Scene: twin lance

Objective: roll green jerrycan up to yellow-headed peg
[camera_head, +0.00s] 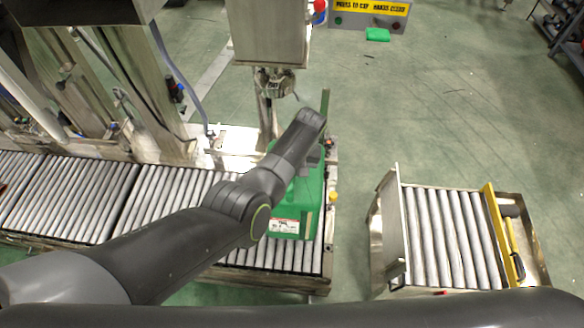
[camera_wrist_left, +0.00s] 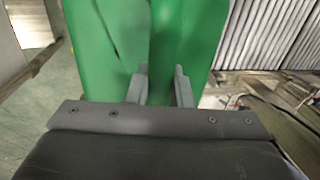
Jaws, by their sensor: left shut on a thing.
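The green jerrycan (camera_head: 307,198) stands on the right end of the roller conveyor, with a white-and-red label near its lower edge. My left arm crosses over it and hides part of its top. My left gripper (camera_wrist_left: 161,88) is shut on a green part of the jerrycan (camera_wrist_left: 190,40), seen between the two fingers in the left wrist view. In the head view the fingers are mostly hidden by the wrist. The yellow-headed peg (camera_head: 333,197) is at the conveyor's right edge, just right of the jerrycan; whether they touch is unclear. My right gripper is not visible.
The roller conveyor (camera_head: 75,195) runs left from the jerrycan. A metal machine column (camera_head: 268,35) stands behind it. A separate roller cart (camera_head: 440,235) with a yellow bar (camera_head: 503,240) stands at right, across a floor gap. A yellow sign (camera_head: 372,7) is at the back.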

